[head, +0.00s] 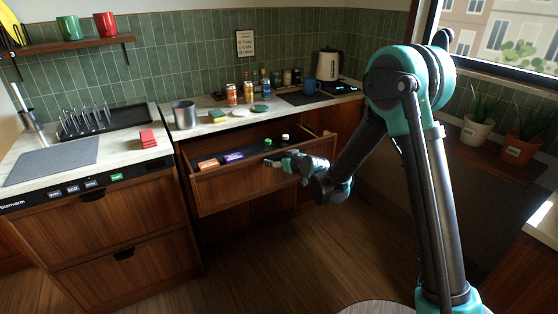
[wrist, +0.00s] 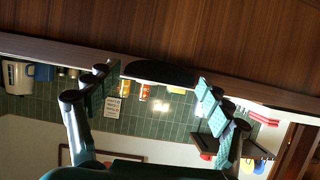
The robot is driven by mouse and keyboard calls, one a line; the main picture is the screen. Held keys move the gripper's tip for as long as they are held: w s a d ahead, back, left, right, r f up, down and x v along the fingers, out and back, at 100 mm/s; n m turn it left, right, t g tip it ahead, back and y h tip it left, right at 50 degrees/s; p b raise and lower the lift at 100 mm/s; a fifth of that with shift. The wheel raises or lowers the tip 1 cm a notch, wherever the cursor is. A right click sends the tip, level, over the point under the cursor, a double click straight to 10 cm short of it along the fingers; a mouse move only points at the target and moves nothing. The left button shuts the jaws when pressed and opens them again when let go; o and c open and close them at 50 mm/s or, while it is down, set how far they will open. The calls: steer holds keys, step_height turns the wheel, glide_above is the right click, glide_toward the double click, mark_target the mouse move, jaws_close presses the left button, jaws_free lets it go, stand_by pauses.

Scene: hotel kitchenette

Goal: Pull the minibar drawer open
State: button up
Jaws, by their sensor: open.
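The minibar drawer (head: 240,184) is a wide wooden drawer under the counter, and it stands pulled out with its inside in view. An orange pack (head: 208,164), a purple pack (head: 232,157) and small bottles (head: 285,138) lie inside. My gripper (head: 272,162) is at the drawer front, right of its middle. In the wrist view, which is upside down, the black drawer handle (wrist: 158,72) sits at the edge of the wooden front. My open fingers (wrist: 152,82) are on either side of it, apart from it. The handle is hidden in the head view.
The counter above holds a steel canister (head: 184,115), cans (head: 232,94), a sponge (head: 217,116) and a kettle (head: 328,64). A dishwasher-like unit (head: 100,215) stands to the left. The floor (head: 260,255) before the drawer is clear. Potted plants (head: 477,128) stand at the right.

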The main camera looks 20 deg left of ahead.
steer(key=v, duration=1.2)
steer(key=s+d+f+m+g+h, duration=0.1)
steer(key=s+d+m+h, duration=0.15)
steer(key=d, duration=0.85)
steer(key=s+d+f+m+h, duration=0.1)
steer(key=s+d+m+h, duration=0.15)
steer(key=d, duration=0.85)
steer(key=s+d+f+m+g+h, duration=0.1)
steer(key=s+d+f+m+h, duration=0.1)
steer(key=s+d, duration=0.6)
steer(key=s+d+f+m+g+h, duration=0.2)
steer(key=s+d, duration=0.6)
steer(key=d, duration=0.5)
steer(key=shift+f+m+g+h, duration=0.3)
steer(key=shift+f+m+h, duration=0.2)
steer(key=shift+f+h, duration=0.2)
